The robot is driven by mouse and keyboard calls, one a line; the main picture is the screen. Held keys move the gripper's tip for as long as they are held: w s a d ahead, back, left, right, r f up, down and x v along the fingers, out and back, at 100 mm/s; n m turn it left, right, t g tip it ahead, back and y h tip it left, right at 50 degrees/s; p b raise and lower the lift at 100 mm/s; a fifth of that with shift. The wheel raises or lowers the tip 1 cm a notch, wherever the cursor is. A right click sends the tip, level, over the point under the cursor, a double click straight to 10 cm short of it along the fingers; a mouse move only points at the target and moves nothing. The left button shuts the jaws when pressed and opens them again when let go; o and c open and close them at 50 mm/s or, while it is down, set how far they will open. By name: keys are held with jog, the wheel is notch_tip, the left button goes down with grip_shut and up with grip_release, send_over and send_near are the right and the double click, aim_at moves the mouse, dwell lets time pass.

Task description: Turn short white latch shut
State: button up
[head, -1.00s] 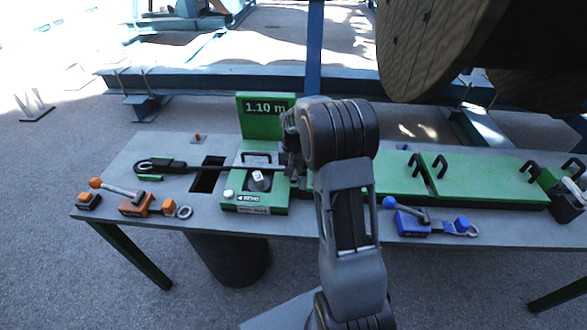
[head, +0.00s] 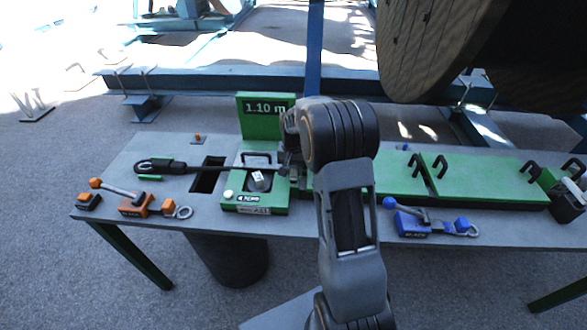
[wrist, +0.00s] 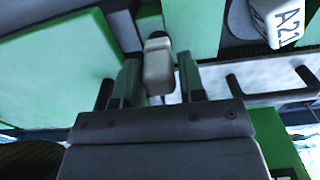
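The short white latch (wrist: 158,70) shows in the wrist view as a small pale lever with a dark top end. It lies between the two fingers of my gripper (wrist: 158,82), with only narrow gaps on either side. My gripper looks open around it; I cannot tell whether a finger touches it. In the head view my gripper (head: 285,163) is at the right side of the green measuring block (head: 278,207), and my arm and wrist hide the latch there.
A green 1.10 m sign (head: 265,106) stands behind the block. A black-handled lever (head: 160,166) reaches left over a dark table opening (head: 207,176). An orange clamp (head: 135,205) is at left, a blue clamp (head: 412,222) at right. A white A21 tag (wrist: 287,22) is near the gripper.

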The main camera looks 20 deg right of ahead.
jog(key=o, duration=0.3)
notch_tip(320, 180, up, 14)
dwell(0.7)
jog(key=shift+f, duration=0.1)
